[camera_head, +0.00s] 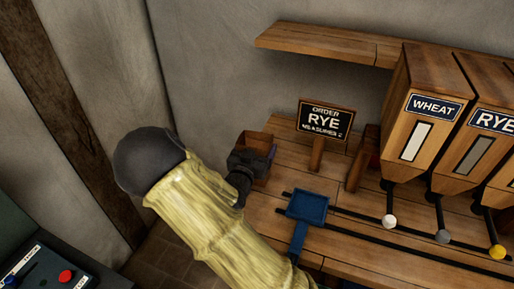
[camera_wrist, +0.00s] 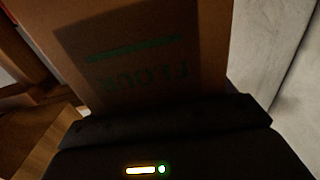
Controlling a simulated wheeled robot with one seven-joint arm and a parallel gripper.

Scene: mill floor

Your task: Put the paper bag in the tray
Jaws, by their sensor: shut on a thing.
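The paper bag (camera_head: 256,140) is brown, and part of it shows beyond my gripper (camera_head: 243,172) in the head view. In the wrist view the bag (camera_wrist: 150,65) fills the upper middle, with green FLOUR lettering seen upside down. My gripper (camera_wrist: 165,122) is shut on the bag; its dark body hides the bag's near part. A small blue tray (camera_head: 307,207) sits at the dark rails on the wooden bench, to the right of and below the bag in the head view. The bag is apart from the tray.
The wooden bench (camera_head: 360,215) carries dark rails. An order sign (camera_head: 325,120) reading RYE stands behind the tray. Wooden hoppers marked WHEAT (camera_head: 425,115) and RYE (camera_head: 485,130) stand at the right, above several knobbed levers. A control panel (camera_head: 45,275) with a red button is lower left.

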